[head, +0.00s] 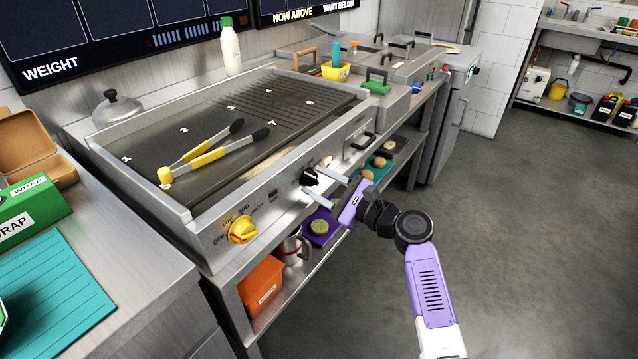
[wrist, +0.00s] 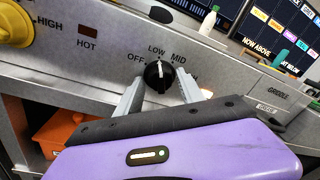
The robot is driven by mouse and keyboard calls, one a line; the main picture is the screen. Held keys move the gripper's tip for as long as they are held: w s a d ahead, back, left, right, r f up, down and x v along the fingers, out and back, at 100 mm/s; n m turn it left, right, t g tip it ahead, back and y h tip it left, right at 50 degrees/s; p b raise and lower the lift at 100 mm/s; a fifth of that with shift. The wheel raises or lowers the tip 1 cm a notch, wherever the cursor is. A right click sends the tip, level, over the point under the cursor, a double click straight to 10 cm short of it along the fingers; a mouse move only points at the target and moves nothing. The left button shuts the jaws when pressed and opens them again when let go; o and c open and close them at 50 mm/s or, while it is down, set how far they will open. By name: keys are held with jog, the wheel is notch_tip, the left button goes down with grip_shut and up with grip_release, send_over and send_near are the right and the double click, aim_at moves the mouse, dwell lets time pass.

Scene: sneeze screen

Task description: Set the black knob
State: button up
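The black knob (head: 309,177) is on the griddle's steel front panel, right of the yellow knob. In the wrist view the black knob (wrist: 157,78) has a white pointer standing nearly straight up, close to LOW. OFF is to its left and MID to its upper right; the label further right is partly hidden by a finger. My gripper (head: 317,177) faces the panel with its fingers apart, one on each side of the knob. In the wrist view, my gripper (wrist: 160,92) has the knob between its fingertips. I cannot tell whether either finger touches it.
The yellow knob (head: 243,230) is left along the panel, with a HOT indicator (wrist: 86,30) between the two. Tongs (head: 215,150) lie on the griddle top. An orange bin (head: 262,287) and a purple tray (head: 320,230) are on the shelf below. The floor at right is clear.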

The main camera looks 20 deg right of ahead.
grip_shut()
jog(key=shift+f+n+b, duration=0.1)
jog(key=shift+n+b, duration=0.3)
jog(key=shift+b, duration=0.05)
jog(key=n+b, duration=0.3)
jog(key=b, duration=0.1)
jog(key=shift+f+n+y, duration=0.25)
jog(key=shift+n+y, duration=0.05)
jog(key=shift+n, duration=0.1)
jog(key=n+b, duration=0.3)
jog(key=shift+r+n+b, duration=0.15)
jog(key=shift+n+b, duration=0.55)
jog(key=shift+n, duration=0.1)
jog(key=shift+o, duration=1.9)
grip_release()
jog(key=shift+r, duration=0.1)
